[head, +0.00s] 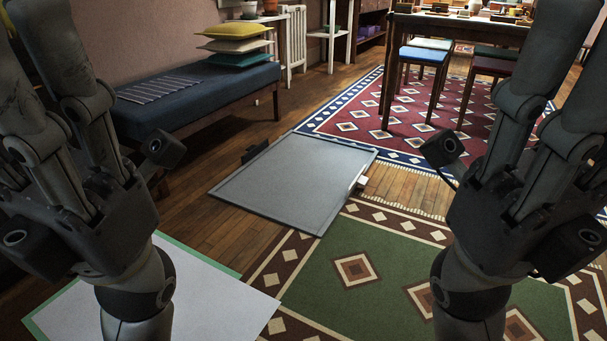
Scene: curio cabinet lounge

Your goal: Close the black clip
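A grey flat panel with a thin raised rim (290,182) lies on the floor ahead of me. A small black piece (254,152), which looks like the black clip, is at its left edge. It is too small to tell whether it is open or shut. A small white piece (362,182) sits at the panel's right edge. My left gripper (105,80) is raised at the left, with its fingers spread and nothing in it. My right gripper (497,80) is raised at the right, also spread and empty. Both are well apart from the panel.
A blue bench (195,100) with stacked cushions (236,38) stands at the back left. A table (460,27) with small objects and several stools (423,58) is at the back right. A white sheet with green border (190,300) lies front left. A green rug (400,270) lies in front.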

